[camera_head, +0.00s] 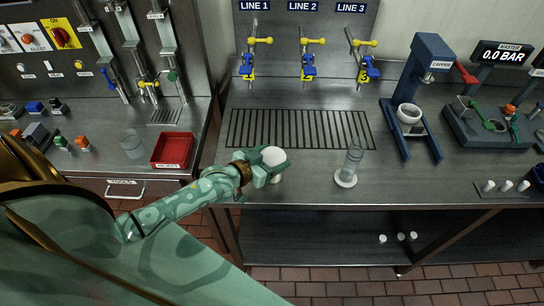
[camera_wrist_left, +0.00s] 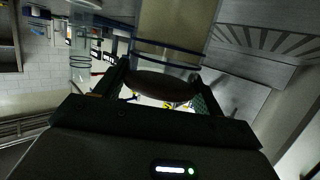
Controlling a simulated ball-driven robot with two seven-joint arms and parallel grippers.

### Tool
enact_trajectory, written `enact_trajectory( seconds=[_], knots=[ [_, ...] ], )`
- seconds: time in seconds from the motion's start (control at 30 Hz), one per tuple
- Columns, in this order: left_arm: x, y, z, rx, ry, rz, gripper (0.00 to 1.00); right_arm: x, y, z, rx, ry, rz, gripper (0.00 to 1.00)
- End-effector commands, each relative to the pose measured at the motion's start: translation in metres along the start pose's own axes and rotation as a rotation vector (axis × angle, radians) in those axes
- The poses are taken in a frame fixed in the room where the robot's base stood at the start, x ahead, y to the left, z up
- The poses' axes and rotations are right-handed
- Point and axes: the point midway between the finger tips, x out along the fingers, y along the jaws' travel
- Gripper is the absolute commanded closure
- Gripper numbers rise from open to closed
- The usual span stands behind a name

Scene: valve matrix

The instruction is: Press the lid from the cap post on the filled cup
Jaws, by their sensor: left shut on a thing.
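My left gripper (camera_head: 273,160) is above the counter's front edge, shut on a round white lid (camera_head: 274,155). In the left wrist view the lid shows as a dark ellipse (camera_wrist_left: 162,88) between the two fingers (camera_wrist_left: 160,90). A small white part shows just below the gripper; whether it is the cap post I cannot tell. A clear cup (camera_head: 353,158) stands upright on a white round base (camera_head: 345,179), to the right of the gripper and apart from it. Its fill level is hard to make out. My right gripper is not in view.
The blue capper (camera_head: 430,62) stands right of the cup. A slotted drain (camera_head: 298,128) lies behind the gripper, below several line valves. The counter between gripper and cup is clear.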

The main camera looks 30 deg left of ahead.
Motion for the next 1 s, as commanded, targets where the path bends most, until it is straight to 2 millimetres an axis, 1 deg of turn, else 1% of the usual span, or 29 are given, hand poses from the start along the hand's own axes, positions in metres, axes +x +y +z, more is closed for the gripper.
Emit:
enact_trajectory(
  seconds=[0.73, 0.77, 0.8, 0.83, 1.0],
  knots=[
    [0.0016, -0.0001, 0.0051, 0.0, 0.0, 0.0, 0.52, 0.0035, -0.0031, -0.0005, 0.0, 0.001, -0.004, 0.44],
    [0.0016, -0.0001, 0.0051, 0.0, 0.0, 0.0, 0.22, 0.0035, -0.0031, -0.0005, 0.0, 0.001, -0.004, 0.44],
    [0.0016, -0.0001, 0.0052, 0.0, 0.0, 0.0, 0.11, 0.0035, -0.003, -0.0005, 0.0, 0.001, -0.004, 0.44],
    [0.0016, -0.0001, 0.0051, 0.0, 0.0, 0.0, 0.05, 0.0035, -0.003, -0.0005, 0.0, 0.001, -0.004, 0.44],
    [0.0016, -0.0001, 0.0051, 0.0, 0.0, 0.0, 0.05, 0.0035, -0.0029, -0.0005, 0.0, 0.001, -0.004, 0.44]
  ],
)
